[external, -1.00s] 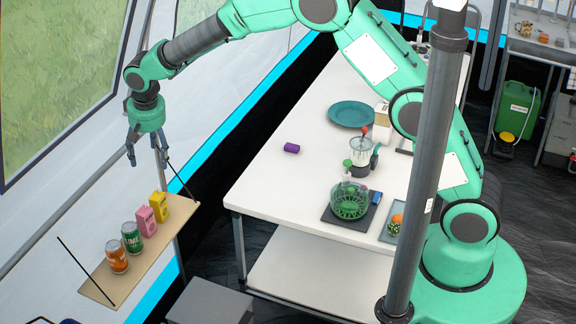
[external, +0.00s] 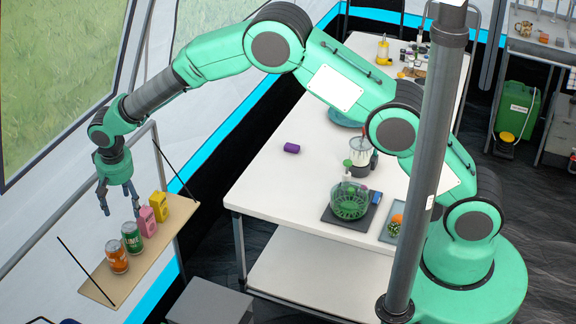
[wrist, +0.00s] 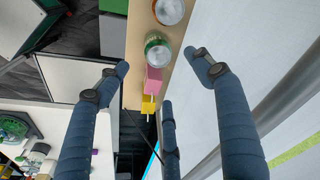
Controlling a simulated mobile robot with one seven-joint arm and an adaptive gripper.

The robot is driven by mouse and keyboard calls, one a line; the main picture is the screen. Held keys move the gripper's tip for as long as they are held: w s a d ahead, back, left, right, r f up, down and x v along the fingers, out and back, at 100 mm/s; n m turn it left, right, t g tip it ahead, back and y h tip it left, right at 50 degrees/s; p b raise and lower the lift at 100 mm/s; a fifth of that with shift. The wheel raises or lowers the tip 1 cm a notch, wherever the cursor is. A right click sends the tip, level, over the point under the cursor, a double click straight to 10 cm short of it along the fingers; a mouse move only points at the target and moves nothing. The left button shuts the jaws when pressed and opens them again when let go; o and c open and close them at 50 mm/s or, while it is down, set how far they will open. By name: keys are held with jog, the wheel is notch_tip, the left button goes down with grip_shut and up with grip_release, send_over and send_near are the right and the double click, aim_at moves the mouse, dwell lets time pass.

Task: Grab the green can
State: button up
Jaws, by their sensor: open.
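The green can (external: 132,238) stands upright on a hanging wooden shelf (external: 98,290), between an orange can (external: 117,257) and a pink carton (external: 146,221). In the wrist view the green can (wrist: 157,48) shows from above, beyond and between my spread fingers. My gripper (external: 119,208) points down, open and empty, above the shelf near the green can. In the wrist view its dark fingers (wrist: 160,75) stand apart with nothing held between them. How far the fingertips are above the can is hard to tell.
A yellow carton (external: 160,206) stands beside the pink one at the shelf's far end. A thin shelf cord (external: 175,168) runs up from that end. The tent wall is close behind the shelf. The white table (external: 290,185) lies to the right.

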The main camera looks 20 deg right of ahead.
aim_at(130, 227)
jog(key=shift+w+f, duration=0.2)
jog(key=shift+f, duration=1.2)
jog(key=shift+w+f, duration=0.2)
jog(key=shift+f, duration=1.2)
jog(key=shift+w+f, duration=0.2)
jog(key=shift+f, duration=1.2)
jog(key=shift+f, duration=0.1)
jog(key=shift+w+f, duration=0.15)
jog(key=shift+f, duration=1.1)
jog(key=shift+w+f, duration=0.1)
jog(key=shift+f, duration=1.1)
jog(key=c, duration=0.8)
